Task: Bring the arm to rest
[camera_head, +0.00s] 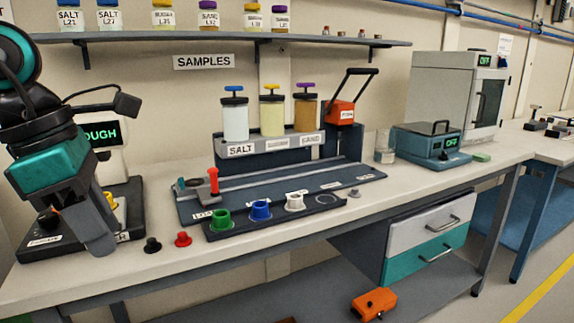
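My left arm comes in from the left edge, with black links and teal covers. Its gripper (101,246) points down in front of the black-based device at the left end of the bench. The grey fingers overlap from this side, so I cannot see whether there is a gap or anything between them. They partly hide the device's base and a yellow part behind them. My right arm and gripper are not in view.
The bench (110,284) holds a black knob (152,245) and a red knob (183,239) near the gripper. A rack (273,222) with green, blue and white cups stands right of them.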

